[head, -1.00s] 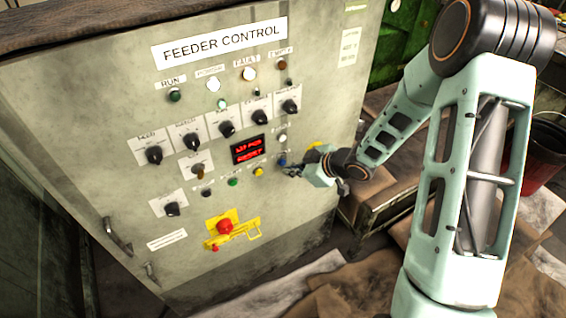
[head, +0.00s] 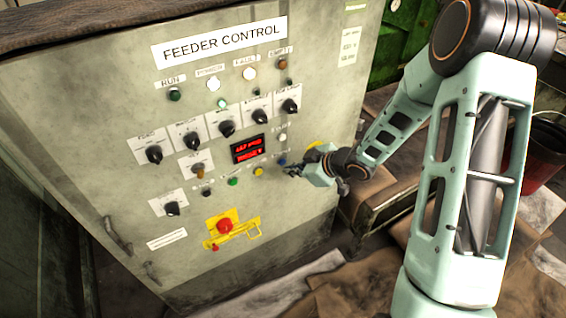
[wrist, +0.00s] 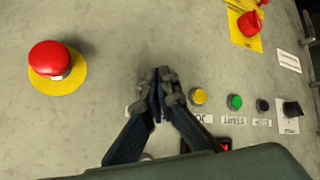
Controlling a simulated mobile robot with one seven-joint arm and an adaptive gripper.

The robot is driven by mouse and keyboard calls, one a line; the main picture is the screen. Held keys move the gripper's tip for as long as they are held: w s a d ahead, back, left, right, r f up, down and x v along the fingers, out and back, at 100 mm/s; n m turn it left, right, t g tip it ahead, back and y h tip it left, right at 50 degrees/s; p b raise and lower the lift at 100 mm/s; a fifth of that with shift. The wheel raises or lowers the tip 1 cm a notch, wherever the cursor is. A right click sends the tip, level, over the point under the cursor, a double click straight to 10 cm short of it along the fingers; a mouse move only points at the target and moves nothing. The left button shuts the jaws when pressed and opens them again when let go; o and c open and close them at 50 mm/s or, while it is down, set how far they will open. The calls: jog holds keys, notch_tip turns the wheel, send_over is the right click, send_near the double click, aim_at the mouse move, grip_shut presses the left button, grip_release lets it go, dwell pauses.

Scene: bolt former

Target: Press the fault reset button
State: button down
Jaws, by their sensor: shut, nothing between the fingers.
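A small blue button (head: 282,162) sits on the front of the grey feeder control cabinet, right of and below the red display (head: 248,149). Its label is too small to read. My gripper (head: 289,170) is shut and empty, at the panel just below and right of the blue button in the head view. In the wrist view my gripper (wrist: 162,76) points at the panel with its fingertips together. The blue button does not show there; the fingers may hide it. I cannot tell whether the fingertips touch the panel.
A yellow button (wrist: 198,96) and a green button (wrist: 235,102) are beside the fingers. A red mushroom button (wrist: 56,60) on a yellow disc stands out to the left. Several knobs fill the panel above.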

jog(key=shift+w, duration=0.1)
jog(key=shift+w+a, duration=0.2)
jog(key=shift+w, duration=0.1)
jog(key=shift+w+a+p, duration=0.3)
jog(key=shift+w, duration=0.05)
dwell(1.2)
jog(key=shift+s+d, duration=0.5)
jog(key=shift+s, duration=0.2)
jog(key=shift+s, duration=0.1)
jog(key=s+d, duration=0.1)
jog(key=s, duration=0.1)
jog(key=s+d, duration=0.1)
jog(key=s, duration=0.1)
jog(key=shift+d, duration=0.4)
dwell(0.5)
